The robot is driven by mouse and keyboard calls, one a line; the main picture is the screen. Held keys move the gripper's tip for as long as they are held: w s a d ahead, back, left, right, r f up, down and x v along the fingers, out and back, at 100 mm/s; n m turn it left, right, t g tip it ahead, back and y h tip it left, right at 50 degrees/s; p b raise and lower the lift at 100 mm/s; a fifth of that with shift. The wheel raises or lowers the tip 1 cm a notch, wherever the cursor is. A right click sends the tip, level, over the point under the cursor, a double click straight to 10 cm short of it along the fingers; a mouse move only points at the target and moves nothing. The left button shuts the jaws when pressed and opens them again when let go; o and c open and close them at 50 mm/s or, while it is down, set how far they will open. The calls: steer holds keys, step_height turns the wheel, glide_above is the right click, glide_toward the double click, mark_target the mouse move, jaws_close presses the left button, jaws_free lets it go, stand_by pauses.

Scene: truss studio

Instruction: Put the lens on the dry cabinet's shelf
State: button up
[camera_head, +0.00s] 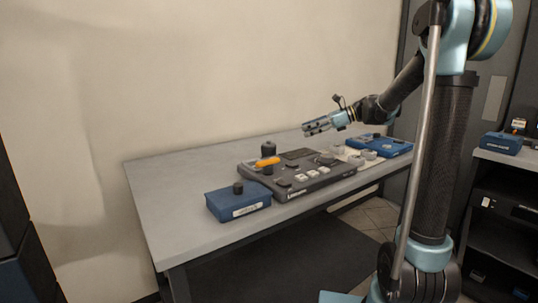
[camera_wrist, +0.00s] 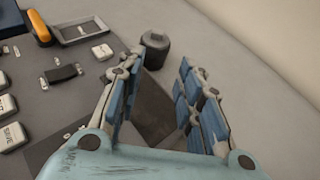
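A short black cylinder that looks like the lens (camera_head: 268,149) stands upright on the grey table behind the dark control console. In the wrist view a black cylinder (camera_wrist: 155,48) stands beside the console, beyond and roughly between my fingertips. My gripper (camera_head: 305,129) is above the table, to the right of the cylinder in the head view, pointing left. Its blue-padded fingers (camera_wrist: 157,70) are spread apart with nothing between them. I cannot tell which piece of furniture is the dry cabinet; a dark rack with open shelves (camera_head: 503,215) is at the right edge.
The console (camera_head: 310,186) carries an orange handle (camera_head: 266,162) and white buttons. A blue box (camera_head: 238,202) with a black knob and another blue box (camera_head: 385,147) flank it. A dark cabinet (camera_head: 14,215) stands at the left edge. The table's left end (camera_head: 165,195) is clear.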

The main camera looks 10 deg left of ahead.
steer(key=o, duration=0.9)
steer(key=shift+a, duration=0.15)
steer(key=shift+o, duration=0.6)
steer(key=shift+a, duration=0.2)
glide_toward(269, 140)
steer(key=x, duration=0.2)
steer(key=f+x, duration=0.1)
steer(key=x, duration=0.2)
steer(key=shift+w, duration=0.25)
steer(key=shift+x, duration=2.55)
